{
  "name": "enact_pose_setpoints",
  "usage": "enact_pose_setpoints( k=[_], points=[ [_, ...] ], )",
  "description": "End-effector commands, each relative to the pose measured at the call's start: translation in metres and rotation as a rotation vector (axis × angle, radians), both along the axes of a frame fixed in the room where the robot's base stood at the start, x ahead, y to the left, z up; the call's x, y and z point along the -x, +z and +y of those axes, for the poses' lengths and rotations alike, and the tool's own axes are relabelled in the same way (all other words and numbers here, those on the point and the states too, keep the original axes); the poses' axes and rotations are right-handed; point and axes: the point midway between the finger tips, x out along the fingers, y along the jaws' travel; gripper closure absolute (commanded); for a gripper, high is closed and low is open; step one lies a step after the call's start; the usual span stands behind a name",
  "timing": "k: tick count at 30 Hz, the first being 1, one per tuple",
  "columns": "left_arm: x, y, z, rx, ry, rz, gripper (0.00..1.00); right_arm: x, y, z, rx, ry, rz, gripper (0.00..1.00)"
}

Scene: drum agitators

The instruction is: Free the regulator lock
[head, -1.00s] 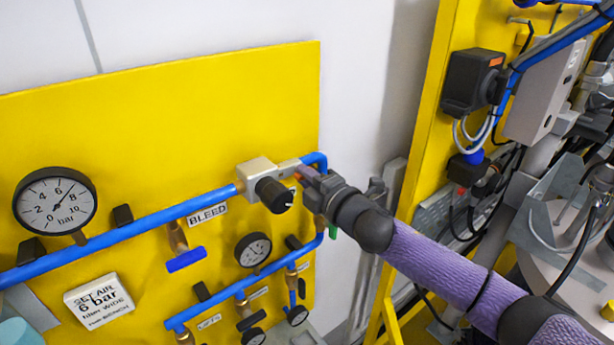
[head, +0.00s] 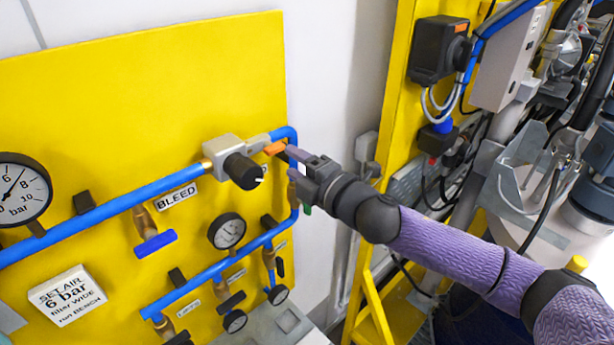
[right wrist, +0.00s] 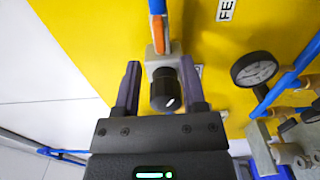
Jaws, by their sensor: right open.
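The regulator (head: 222,150) is a pale grey block on the blue pipe of the yellow panel, with a black knob (head: 243,171) that bears a white mark. A small orange tab (head: 274,148), which looks like the lock, lies along a grey bar on its right side. In the right wrist view the knob (right wrist: 164,92) appears between the fingers, and the orange tab (right wrist: 160,35) is above it. My right gripper (head: 292,160) is open and empty, just right of the tab; I cannot tell whether it touches. My left gripper is not in view.
Blue pipes with gauges (head: 227,231) and a blue-handled bleed valve (head: 155,242) run below and left of the regulator. A white notice (head: 68,295) is at lower left. A yellow frame (head: 390,130) with a black box (head: 437,50) stands to the right.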

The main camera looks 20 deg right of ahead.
Motion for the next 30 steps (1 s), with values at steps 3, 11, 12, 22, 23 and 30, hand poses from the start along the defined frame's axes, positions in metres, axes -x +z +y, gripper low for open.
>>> enact_pose_setpoints(
  k=[3,11,12,22,23,30],
  points=[
    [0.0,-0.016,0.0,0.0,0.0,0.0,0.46,0.025,-0.007,-0.009,0.003,0.0,0.003,0.47],
    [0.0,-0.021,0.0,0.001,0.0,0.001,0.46,0.042,-0.001,-0.015,0.0,0.0,0.001,0.47],
    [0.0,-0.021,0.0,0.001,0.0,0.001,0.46,0.042,0.0,-0.015,-0.001,0.0,0.001,0.47],
    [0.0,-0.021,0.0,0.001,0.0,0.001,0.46,0.041,0.0,-0.015,0.0,-0.001,0.0,0.47],
    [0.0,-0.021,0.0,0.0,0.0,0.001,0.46,0.041,0.0,-0.015,-0.001,-0.001,0.0,0.47],
    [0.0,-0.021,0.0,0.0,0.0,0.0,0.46,0.041,0.0,-0.015,-0.001,-0.001,0.0,0.47]
  ],
)
